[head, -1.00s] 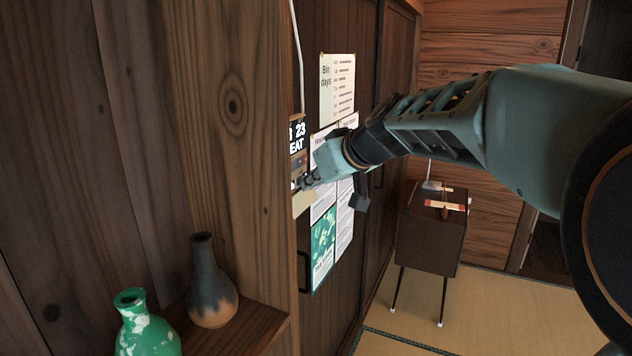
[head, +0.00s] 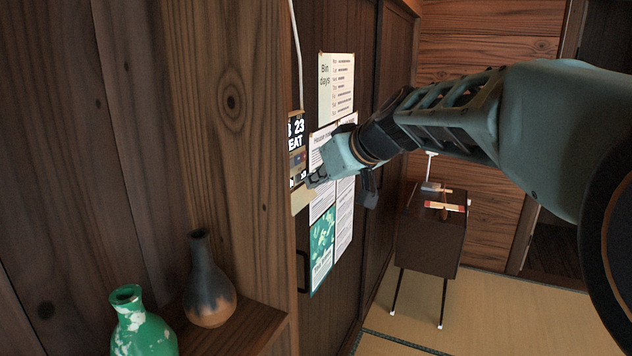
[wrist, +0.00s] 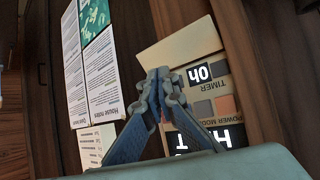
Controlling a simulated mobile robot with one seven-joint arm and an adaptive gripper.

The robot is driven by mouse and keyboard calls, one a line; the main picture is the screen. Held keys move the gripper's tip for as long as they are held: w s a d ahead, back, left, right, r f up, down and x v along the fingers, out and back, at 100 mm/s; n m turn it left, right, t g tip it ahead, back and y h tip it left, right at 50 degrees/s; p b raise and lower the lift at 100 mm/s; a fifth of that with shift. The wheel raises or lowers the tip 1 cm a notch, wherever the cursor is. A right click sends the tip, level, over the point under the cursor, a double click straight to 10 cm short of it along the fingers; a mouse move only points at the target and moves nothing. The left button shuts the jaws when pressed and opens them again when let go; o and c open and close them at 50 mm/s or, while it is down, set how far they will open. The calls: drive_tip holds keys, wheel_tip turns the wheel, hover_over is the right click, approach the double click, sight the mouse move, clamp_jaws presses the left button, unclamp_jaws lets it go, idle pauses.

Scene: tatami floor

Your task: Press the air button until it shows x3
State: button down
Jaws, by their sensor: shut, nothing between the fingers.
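A dark control panel (head: 297,150) with white display text is mounted on the wooden wall edge. In the head view its visible text reads "23" and "EAT", cut off at the left. A small white readout low on it is too small to read surely. In the wrist view the panel (wrist: 214,92) appears turned round, with "0h", "TIMER", "POWER MODE" and grey and orange buttons. No button label reading air is legible; my fingers cover part of the panel. My gripper (head: 314,181) is shut and empty, its fingertips (wrist: 163,82) close before the panel's lower part; contact cannot be told.
Paper notices (head: 336,85) hang on the dark sliding door right of the panel. A cable (head: 297,55) runs up from it. A green vase (head: 140,330) and a brown vase (head: 209,285) stand at lower left. A small cabinet (head: 430,235) stands behind on the tatami.

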drive_tip(key=d+b, duration=0.1)
drive_tip(key=s+d+b, duration=0.1)
drive_tip(key=d, duration=0.1)
drive_tip(key=d+b, duration=0.1)
drive_tip(key=shift+s+d, duration=0.35)
idle(1.1)
